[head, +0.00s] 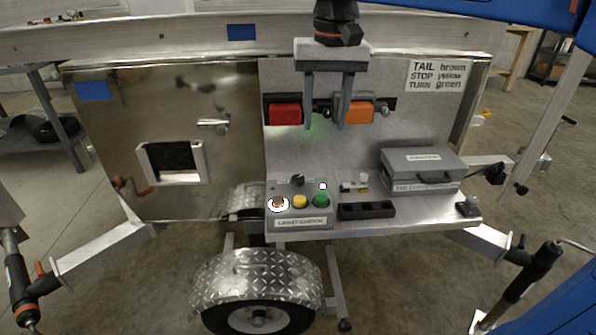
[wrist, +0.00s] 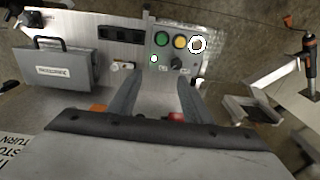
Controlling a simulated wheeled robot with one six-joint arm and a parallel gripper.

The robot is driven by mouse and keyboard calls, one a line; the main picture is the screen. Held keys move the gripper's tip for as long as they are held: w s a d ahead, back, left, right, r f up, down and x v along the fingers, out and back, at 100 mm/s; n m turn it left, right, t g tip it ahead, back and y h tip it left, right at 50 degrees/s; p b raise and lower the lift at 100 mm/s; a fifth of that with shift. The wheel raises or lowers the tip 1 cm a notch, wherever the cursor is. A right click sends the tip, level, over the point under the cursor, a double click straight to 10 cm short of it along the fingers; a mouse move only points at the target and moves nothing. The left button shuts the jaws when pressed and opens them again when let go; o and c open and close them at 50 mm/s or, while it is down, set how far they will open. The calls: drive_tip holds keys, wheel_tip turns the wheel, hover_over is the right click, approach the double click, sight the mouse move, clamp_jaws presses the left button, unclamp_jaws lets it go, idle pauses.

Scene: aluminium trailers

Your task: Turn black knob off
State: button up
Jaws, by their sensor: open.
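The black knob (head: 298,180) sits on top of a grey control box (head: 318,211), behind a row of lamps or buttons: one white-ringed (head: 279,204), one yellow (head: 300,201), one green (head: 321,200). A small lit indicator (head: 323,186) is right of the knob. In the wrist view the knob (wrist: 177,63) shows near the tip of the right finger. My gripper (head: 324,127) points down with its two fingers apart and empty, above and slightly right of the knob, not touching it. It also shows in the wrist view (wrist: 160,78). The knob's pointer direction is too small to tell.
A red lamp (head: 285,114) and an orange lamp (head: 359,112) are on the upright panel behind my fingers. A black socket strip (head: 366,211) and a grey case (head: 422,169) stand to the right on the metal shelf. A wheel fender (head: 255,275) is below.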

drive_tip(key=r, duration=0.2)
hover_over(298, 178)
drive_tip(key=shift+g, duration=0.4)
wheel_tip(298, 178, down, 18)
drive_tip(key=shift+r, duration=0.25)
drive_tip(key=c, duration=1.1)
drive_tip(key=shift+o, duration=0.2)
